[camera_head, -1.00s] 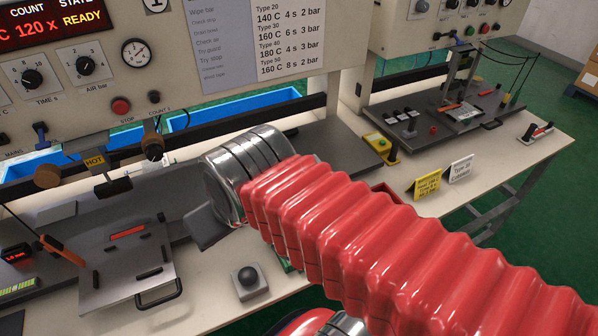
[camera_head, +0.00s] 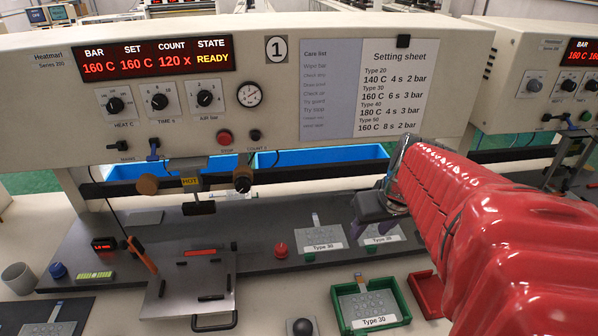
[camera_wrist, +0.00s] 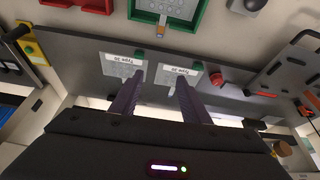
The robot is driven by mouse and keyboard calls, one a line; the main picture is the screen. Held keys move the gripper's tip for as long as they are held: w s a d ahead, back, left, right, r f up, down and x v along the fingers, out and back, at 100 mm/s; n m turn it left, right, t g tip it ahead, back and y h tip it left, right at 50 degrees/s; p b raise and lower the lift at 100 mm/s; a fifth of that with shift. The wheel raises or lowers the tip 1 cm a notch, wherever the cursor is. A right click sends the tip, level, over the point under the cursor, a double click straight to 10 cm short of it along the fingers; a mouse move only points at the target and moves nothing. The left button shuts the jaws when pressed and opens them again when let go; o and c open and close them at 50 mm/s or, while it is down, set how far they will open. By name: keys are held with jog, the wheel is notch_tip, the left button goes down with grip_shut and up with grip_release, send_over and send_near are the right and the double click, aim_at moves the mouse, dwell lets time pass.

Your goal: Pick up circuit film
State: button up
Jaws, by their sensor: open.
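A grey patterned film with a short tail lies in a green tray (camera_head: 337,305) labelled Type 30 on the bench front; the tray also shows at the top of the wrist view (camera_wrist: 132,10). Two similar grey sheets, a left one (camera_head: 323,232) and a right one (camera_head: 381,227), lie on the dark plate behind it with label cards. I cannot tell which is the circuit film. My gripper (camera_wrist: 160,76) is open and empty, its purple fingers apart over the two labelled sheets. In the head view its body partly covers the right sheet.
The hinged press plate (camera_head: 190,289) with a handle is left of the tray. A red knob (camera_head: 281,250) and a black button (camera_head: 302,327) are nearby. A red tray (camera_head: 427,291) stands right of the green one. The press housing (camera_head: 130,130) rises behind, reading READY.

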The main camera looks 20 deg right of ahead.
jog(key=shift+m, duration=0.3)
jog(key=d, duration=0.3)
jog(key=d+f, duration=0.1)
jog(key=d, duration=0.1)
jog(key=shift+s+d, duration=0.3)
jog(key=shift+s, duration=0.1)
jog(key=shift+f, duration=0.1)
send_over(373, 248)
jog(key=s, duration=0.3)
notch_tip(373, 248, down, 8)
jog(key=shift+w+a, duration=0.15)
jog(key=shift+a, duration=0.15)
jog(key=shift+x, duration=2.6)
jog(key=shift+w, duration=0.1)
jog(key=shift+c, duration=0.4)
